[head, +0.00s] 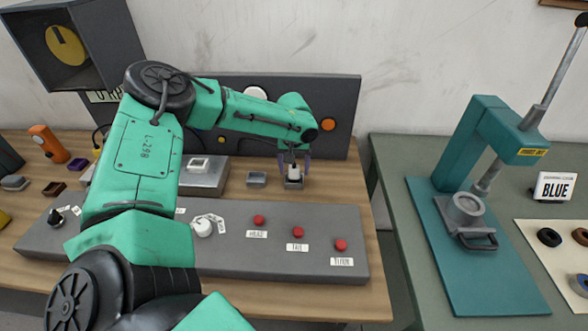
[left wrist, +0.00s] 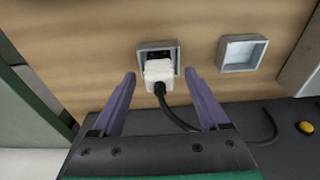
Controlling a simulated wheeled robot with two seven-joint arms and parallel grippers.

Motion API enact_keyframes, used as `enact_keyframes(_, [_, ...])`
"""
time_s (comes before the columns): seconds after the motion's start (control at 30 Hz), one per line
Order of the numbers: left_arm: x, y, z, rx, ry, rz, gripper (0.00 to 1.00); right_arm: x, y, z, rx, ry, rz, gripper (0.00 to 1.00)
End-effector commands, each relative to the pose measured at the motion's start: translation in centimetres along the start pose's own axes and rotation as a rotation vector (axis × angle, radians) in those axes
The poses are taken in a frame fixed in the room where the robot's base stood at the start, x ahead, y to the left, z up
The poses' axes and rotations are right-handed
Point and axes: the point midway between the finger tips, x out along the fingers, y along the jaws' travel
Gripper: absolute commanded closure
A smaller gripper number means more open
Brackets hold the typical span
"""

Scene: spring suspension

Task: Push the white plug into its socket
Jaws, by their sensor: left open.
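The white plug (left wrist: 159,72) with a black cord is at a square grey socket (left wrist: 144,52) in the left wrist view. It overlaps the near part of the socket, and dark slots show beyond it; I cannot tell how deep it sits. In the head view the plug (head: 294,172) stands over the socket (head: 294,185) on the wooden table. My left gripper (left wrist: 159,78) is open, with one purple finger on each side of the plug and visible gaps between. In the head view the left gripper (head: 294,168) reaches down around the plug. My right gripper is not in view.
A second, empty grey socket (left wrist: 242,53) lies beside the first. A metal box (head: 205,180) stands left of it. A grey console with red buttons (head: 297,246) runs along the front, and a dark panel (head: 340,110) stands behind. A teal press (head: 480,145) is on the right bench.

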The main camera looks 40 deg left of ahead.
Motion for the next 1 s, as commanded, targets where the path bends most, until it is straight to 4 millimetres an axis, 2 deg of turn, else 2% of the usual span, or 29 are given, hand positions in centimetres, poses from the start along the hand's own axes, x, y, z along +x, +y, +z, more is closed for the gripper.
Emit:
enact_keyframes(0.1, [0.9,0.0,0.0,0.000,0.000,0.001,0.22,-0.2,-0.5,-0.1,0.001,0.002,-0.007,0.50])
enact_keyframes(0.27, [0.9,0.0,0.0,0.000,0.000,0.001,0.22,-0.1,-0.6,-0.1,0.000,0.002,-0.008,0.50])
enact_keyframes(0.3, [0.9,0.0,0.0,0.000,0.000,0.001,0.38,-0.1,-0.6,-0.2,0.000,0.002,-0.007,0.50])
enact_keyframes(0.47, [0.9,0.0,0.0,0.000,0.000,0.001,0.99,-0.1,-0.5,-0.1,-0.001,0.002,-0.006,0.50])
enact_keyframes(0.8, [0.5,0.0,-0.1,-0.001,0.001,0.002,1.00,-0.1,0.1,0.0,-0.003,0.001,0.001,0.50])
enact_keyframes(0.9, [-0.3,0.1,-0.3,-0.001,0.003,0.003,1.00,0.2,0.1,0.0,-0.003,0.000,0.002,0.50])
enact_keyframes(1.0, [-1.9,0.1,-0.5,-0.001,0.004,0.005,1.00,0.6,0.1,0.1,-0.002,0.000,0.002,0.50])
